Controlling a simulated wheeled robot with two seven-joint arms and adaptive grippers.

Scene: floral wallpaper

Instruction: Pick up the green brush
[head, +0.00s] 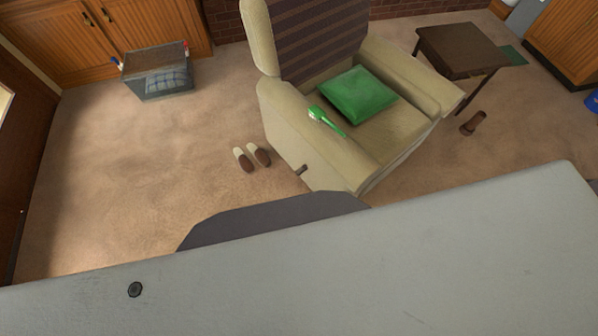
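The green brush (326,121) lies on the left armrest of a beige armchair (285,135) in the head view. Its head, with pale bristles, is at the upper left, and its handle points to the lower right. A green cushion (357,94) rests on the chair seat close to the brush. Neither of my grippers shows in the head view. Nothing covers the brush.
A pair of slippers (252,158) lies on the carpet left of the chair. A grey bin (157,76) holding cloth stands by wooden cabinets (100,35). A dark side table (461,50) and a brown object (473,123) are at right. Carpet at left is clear.

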